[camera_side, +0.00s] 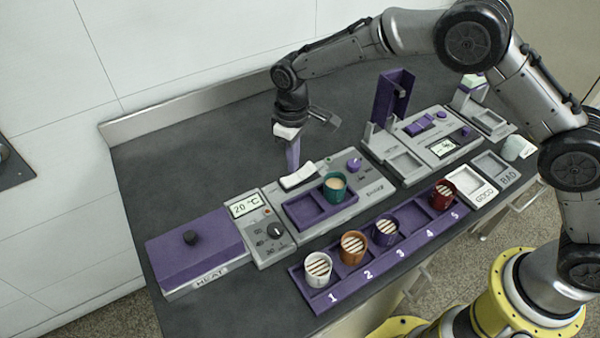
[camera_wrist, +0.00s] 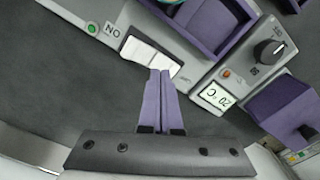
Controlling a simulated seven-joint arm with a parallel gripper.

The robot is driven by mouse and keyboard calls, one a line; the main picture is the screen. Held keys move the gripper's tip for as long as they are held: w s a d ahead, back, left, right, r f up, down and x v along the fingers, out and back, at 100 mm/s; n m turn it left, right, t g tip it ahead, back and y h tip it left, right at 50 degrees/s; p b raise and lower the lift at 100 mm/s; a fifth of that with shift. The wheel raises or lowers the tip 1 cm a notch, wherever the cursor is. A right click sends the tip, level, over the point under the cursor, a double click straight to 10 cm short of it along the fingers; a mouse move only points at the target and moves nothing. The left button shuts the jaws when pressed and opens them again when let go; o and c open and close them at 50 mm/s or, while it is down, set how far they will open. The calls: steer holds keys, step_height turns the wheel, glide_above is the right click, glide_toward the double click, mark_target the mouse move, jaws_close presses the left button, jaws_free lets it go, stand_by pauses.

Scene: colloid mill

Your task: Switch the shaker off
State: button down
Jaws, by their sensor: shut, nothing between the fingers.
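The shaker (camera_side: 335,205) is a grey unit with a purple two-compartment tray. A teal cup stands in its right compartment. Its white rocker switch (camera_side: 298,175) is at the back left; it also shows in the wrist view (camera_wrist: 138,44), beside an ON label and a green light (camera_wrist: 92,28) that looks lit. My gripper (camera_side: 293,167) is shut and empty, pointing down just behind the switch. In the wrist view its purple fingertips (camera_wrist: 160,73) overlap the switch's near edge. I cannot tell whether they touch it.
The temperature unit (camera_side: 258,228) and the purple HEAT box (camera_side: 195,248) stand left of the shaker. A purple rack (camera_side: 400,255) of several cups lies in front. A grey unit with a tall purple part (camera_side: 394,95) stands right. The counter behind the shaker is clear.

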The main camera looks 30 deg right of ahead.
steer(key=shift+r, duration=2.1)
step_height(320, 180, up, 6)
steer(key=t, duration=0.1)
glide_above(294, 177)
steer(key=w+d, duration=0.1)
steer(key=d, duration=0.1)
steer(key=s+d+r+m+t, duration=0.1)
steer(key=s+d+r, duration=0.1)
steer(key=d+r, duration=0.45)
steer(key=s+d+r+m+t, duration=0.25)
steer(key=s+d+r, duration=0.45)
steer(key=s+r, duration=0.35)
steer(key=s+d+m+t, duration=0.2)
steer(key=s+d, duration=0.3)
steer(key=s, duration=0.8)
steer(key=s+d+f, duration=0.1)
steer(key=s+f, duration=0.6)
steer(key=s, duration=0.1)
steer(key=shift+d+f+g, duration=0.15)
steer(key=shift+f+g, duration=0.05)
steer(key=shift+g, duration=0.25)
